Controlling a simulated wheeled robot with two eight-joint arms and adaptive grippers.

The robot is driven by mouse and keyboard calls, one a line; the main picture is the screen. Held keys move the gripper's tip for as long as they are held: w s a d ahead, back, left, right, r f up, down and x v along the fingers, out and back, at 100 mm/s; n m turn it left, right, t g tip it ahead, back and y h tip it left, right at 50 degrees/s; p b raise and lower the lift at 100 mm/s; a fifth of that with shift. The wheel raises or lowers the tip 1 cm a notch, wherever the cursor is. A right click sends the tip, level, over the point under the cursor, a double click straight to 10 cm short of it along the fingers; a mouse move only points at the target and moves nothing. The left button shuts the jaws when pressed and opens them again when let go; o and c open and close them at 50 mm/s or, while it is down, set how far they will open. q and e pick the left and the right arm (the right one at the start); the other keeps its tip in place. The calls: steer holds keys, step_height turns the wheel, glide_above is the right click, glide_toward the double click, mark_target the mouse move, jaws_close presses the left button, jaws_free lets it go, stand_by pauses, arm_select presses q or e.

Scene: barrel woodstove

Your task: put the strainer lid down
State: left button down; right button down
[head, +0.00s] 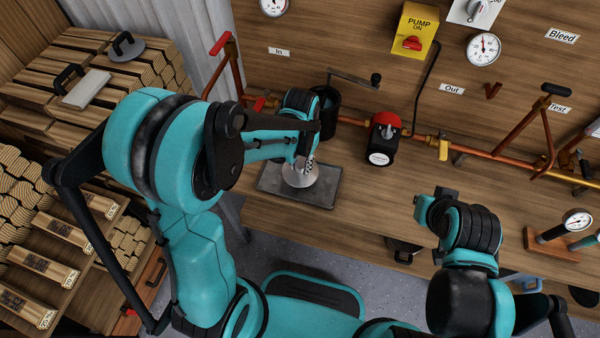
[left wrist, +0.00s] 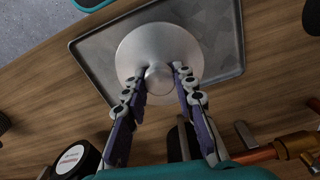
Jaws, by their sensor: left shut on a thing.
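The strainer lid (head: 299,174) is a round pale metal disc with a knob in its middle. In the left wrist view the lid (left wrist: 150,40) shows from above, over the grey metal tray (left wrist: 236,40). The tray (head: 325,198) lies on the wooden bench. My left gripper (head: 306,163) is above the lid, and in the left wrist view its two fingers (left wrist: 158,80) are at the knob, shut on it. I cannot tell whether the lid touches the tray.
A dark strainer pot (head: 326,120) stands behind the tray. A red and black pump (head: 385,140) sits on the copper pipe (head: 480,152) along the back. Firewood stacks (head: 120,75) fill the left. The bench right of the tray is clear.

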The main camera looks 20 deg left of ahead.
mark_target(300, 171)
arm_select(q)
step_height(300, 171, down, 4)
steer(key=shift+f+b, duration=0.15)
steer(key=shift+b, duration=0.85)
steer(key=c, duration=1.2)
jaws_free()
